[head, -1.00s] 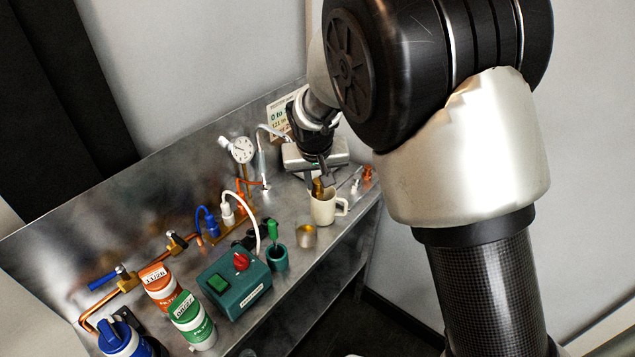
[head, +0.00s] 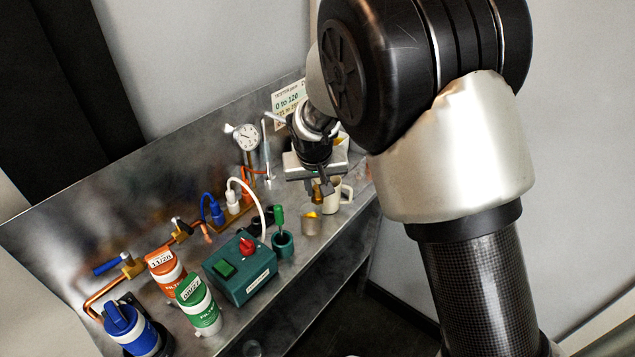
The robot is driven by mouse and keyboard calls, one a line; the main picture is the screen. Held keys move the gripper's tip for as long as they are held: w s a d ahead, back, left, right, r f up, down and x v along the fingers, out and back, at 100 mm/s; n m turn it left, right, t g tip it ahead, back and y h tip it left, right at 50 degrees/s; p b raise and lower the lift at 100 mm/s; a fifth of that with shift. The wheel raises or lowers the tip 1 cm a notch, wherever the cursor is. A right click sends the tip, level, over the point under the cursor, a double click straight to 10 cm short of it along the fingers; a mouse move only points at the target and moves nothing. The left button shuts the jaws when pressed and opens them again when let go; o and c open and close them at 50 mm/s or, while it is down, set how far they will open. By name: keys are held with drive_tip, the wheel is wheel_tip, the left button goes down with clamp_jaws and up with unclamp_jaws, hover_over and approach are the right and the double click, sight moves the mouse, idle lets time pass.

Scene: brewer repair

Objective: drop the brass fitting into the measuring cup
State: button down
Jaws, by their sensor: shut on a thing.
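My gripper (head: 318,186) is shut on the brass fitting (head: 317,196), a small golden piece hanging upright below the fingers. A small metallic cup (head: 311,226), which looks like the measuring cup, stands on the steel bench just below and slightly left of the fitting in the head view. Yellow shows at its rim; its inside is too small to make out. The fitting appears above and apart from the cup, though exact height is hard to tell. The fitting and fingers overlap the left side of a cream mug (head: 334,198).
A teal pot (head: 283,244) with a green-handled tool stands close left of the cup, beside a teal switch box (head: 240,268). A gauge (head: 247,137) and pipes stand behind. Filter canisters (head: 199,307) are at the front left. The bench's front edge is near the cup.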

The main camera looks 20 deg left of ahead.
drive_tip(key=shift+f, duration=0.1)
drive_tip(key=c, duration=1.5)
unclamp_jaws()
drive_tip(key=v, duration=1.7)
drive_tip(key=s+d+r+m, duration=0.1)
drive_tip(key=s+d+r, duration=0.15)
drive_tip(key=d, duration=0.55)
drive_tip(key=s+d+r+m, duration=0.1)
drive_tip(key=d+r, duration=0.3)
drive_tip(key=d, duration=0.4)
drive_tip(key=s+d+m, duration=0.1)
drive_tip(key=s+d, duration=0.3)
drive_tip(key=d, duration=0.1)
drive_tip(key=s+d+p, duration=0.1)
drive_tip(key=s+d, duration=0.3)
drive_tip(key=s, duration=0.1)
drive_tip(key=s+d+m+t, duration=0.1)
drive_tip(key=s+d, duration=0.4)
drive_tip(key=shift+s+d+r+m+h+p, duration=0.1)
drive_tip(key=shift+d+r+m+h+p, duration=0.2)
drive_tip(key=shift+r+h+p, duration=0.1)
